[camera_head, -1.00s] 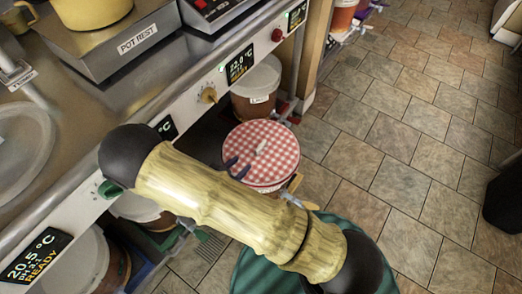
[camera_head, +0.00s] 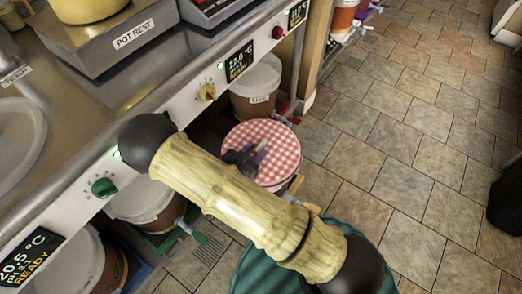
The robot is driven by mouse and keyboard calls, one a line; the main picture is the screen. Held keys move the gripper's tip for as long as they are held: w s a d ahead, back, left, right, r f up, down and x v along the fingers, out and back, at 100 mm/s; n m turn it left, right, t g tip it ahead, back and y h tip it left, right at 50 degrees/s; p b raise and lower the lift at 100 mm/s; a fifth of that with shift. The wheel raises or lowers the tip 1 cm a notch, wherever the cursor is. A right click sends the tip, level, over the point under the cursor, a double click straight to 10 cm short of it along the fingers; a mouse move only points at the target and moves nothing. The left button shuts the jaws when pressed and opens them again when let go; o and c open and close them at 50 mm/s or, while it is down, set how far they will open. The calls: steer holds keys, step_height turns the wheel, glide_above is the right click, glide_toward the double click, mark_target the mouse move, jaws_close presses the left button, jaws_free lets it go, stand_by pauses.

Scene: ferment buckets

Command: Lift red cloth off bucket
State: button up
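The red-and-white checked cloth (camera_head: 283,140) lies over the round top of a bucket on the floor, in front of the counter. Its middle is partly covered by my gripper. The bucket's side is almost wholly hidden by the cloth and my arm; a tan tap (camera_head: 296,184) shows at its right. My gripper (camera_head: 252,156) is a small dark shape over the cloth's middle, partly behind my yellow arm link. Whether its fingers are parted or touch the cloth cannot be made out.
A steel counter (camera_head: 100,105) with knobs and displays runs along the left. Lidded buckets stand beneath it: one (camera_head: 257,85) behind the cloth, others (camera_head: 145,200) at lower left.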

steer(key=shift+x, duration=0.85)
jaws_close()
